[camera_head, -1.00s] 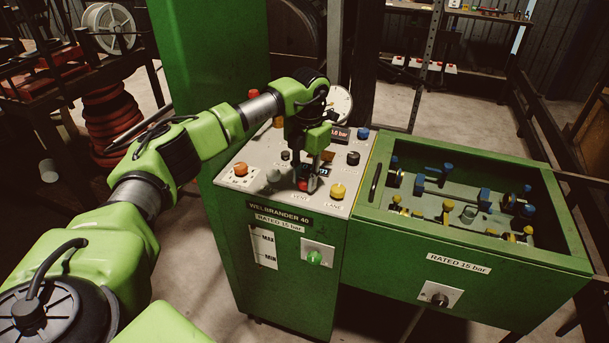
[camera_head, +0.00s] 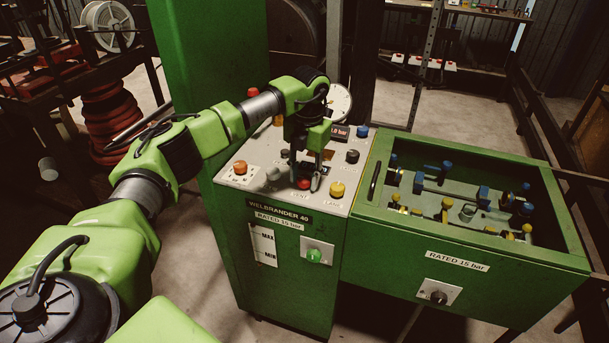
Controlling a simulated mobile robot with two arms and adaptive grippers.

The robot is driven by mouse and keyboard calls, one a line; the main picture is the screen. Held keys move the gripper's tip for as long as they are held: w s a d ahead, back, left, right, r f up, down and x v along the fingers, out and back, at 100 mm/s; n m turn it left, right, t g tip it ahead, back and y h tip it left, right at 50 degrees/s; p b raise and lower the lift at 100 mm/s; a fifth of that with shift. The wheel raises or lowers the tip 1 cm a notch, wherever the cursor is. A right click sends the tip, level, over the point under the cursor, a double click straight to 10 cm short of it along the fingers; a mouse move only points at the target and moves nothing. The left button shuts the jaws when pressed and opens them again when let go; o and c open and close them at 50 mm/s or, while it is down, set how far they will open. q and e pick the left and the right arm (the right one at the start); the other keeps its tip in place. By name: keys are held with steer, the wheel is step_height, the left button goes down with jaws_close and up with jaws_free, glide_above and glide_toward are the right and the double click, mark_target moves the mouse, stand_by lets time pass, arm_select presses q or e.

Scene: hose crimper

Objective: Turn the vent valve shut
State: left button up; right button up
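A red knob (camera_head: 303,184) stands on the sloped grey control panel (camera_head: 248,201), just above a small label that seems to read VENT; I take it as the vent valve. My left gripper (camera_head: 305,181) reaches down over it from above. Its two fingers are apart, one on each side of the red knob, and look open. I cannot tell whether a fingertip touches the knob. The gripper and wrist hide part of the panel behind, including part of the small display (camera_head: 339,132). My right gripper is not in view.
A yellow knob (camera_head: 337,190) is close to the right of the red knob, an orange knob (camera_head: 240,167) to the left. Black knobs and a blue button (camera_head: 362,132) are behind. A green open tray cabinet (camera_head: 470,238) with fittings adjoins on the right. A green knob (camera_head: 314,255) is on the front.

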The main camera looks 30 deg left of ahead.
mark_target(307, 179)
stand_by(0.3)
arm_select(q)
step_height(307, 179, up, 12)
steer(key=shift+d, duration=0.3)
stand_by(0.6)
